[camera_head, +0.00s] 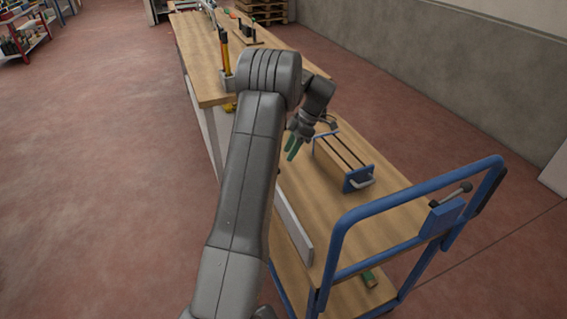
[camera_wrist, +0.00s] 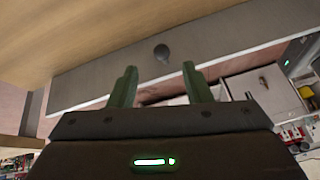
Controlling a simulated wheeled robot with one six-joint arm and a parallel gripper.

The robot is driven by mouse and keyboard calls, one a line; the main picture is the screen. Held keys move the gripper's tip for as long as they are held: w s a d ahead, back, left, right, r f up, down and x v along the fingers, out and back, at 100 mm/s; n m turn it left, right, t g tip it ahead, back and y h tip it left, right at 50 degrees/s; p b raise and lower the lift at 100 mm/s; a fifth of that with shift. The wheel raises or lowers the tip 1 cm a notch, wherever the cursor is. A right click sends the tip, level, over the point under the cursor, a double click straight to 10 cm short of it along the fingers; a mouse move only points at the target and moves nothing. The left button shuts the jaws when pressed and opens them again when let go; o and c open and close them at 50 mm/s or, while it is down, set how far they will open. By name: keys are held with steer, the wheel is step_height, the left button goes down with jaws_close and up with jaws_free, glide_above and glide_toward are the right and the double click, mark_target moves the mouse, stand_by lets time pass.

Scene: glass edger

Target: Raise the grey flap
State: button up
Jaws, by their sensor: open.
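The grey flap (camera_head: 294,226) is a long, narrow panel along the left side of the wooden-topped trolley, seen hanging down below the top's edge. In the wrist view a long grey strip that looks like the flap (camera_wrist: 95,82) crosses beyond my fingers, with a dark round spot (camera_wrist: 162,52) on it. My gripper (camera_head: 292,151) has green fingers and is open and empty, near the trolley's left edge toward the flap's far end. In the wrist view my gripper (camera_wrist: 160,70) has its fingertips on either side of the spot's line. Contact cannot be told.
The trolley top (camera_head: 330,225) carries a wooden block with dark rods and a blue end plate (camera_head: 358,179). A blue tubular handle (camera_head: 420,195) rises at the near end. A long workbench (camera_head: 205,60) stands behind. The red floor at left is clear.

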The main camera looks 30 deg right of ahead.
steer(key=v, duration=0.6)
steer(key=x, duration=1.3)
steer(key=shift+a+f+p, duration=0.2)
steer(key=shift+a+p, duration=0.1)
steer(key=shift+p, duration=0.05)
